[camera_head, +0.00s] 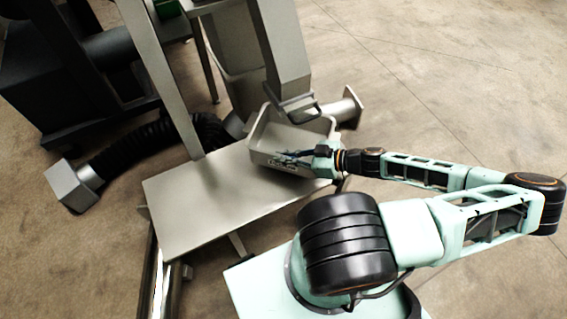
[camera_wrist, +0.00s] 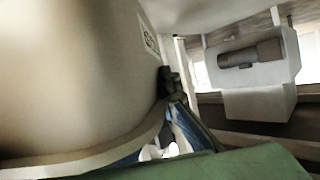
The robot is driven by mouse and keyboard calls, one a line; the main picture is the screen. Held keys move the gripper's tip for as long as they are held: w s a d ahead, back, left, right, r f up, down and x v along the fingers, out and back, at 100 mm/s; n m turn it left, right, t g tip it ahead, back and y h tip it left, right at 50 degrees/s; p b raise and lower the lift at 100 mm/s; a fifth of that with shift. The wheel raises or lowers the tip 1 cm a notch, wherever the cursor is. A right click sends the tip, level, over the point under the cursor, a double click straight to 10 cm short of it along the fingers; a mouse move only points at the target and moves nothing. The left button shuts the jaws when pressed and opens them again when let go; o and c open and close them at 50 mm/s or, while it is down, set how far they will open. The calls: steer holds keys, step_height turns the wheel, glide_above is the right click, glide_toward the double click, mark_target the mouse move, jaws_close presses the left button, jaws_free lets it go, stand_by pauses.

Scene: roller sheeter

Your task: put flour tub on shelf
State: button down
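The flour tub (camera_head: 292,131) is a pale grey-beige open box at the far right corner of a flat grey shelf plate (camera_head: 200,205), below a slanted metal chute. I cannot tell whether it rests on the plate. My gripper (camera_head: 288,158) is at the tub's near wall, coming from the right. In the wrist view the tub's pale wall (camera_wrist: 75,75) fills the left side, close to a dark fingertip and a blue-white finger (camera_wrist: 188,128). The other finger is not clear, and whether they grip the wall is hidden.
The grey chute (camera_head: 280,50) and an upright post (camera_head: 165,75) stand behind the plate. A black ribbed hose (camera_head: 130,150) ends in a grey box (camera_head: 72,186) on the left. The plate's left and middle are bare. Open floor lies at the right.

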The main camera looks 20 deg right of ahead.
mark_target(283, 165)
steer(key=shift+f+b, duration=0.45)
steer(key=shift+f, duration=1.7)
steer(key=shift+f, duration=0.15)
steer(key=c, duration=2.2)
jaws_free()
steer(key=shift+o, duration=0.2)
steer(key=shift+s+d+r, duration=0.15)
steer(key=shift+d+r, duration=0.1)
steer(key=shift+d, duration=0.05)
steer(key=p+v, duration=0.1)
steer(key=v, duration=1)
steer(key=shift+s+d, duration=0.1)
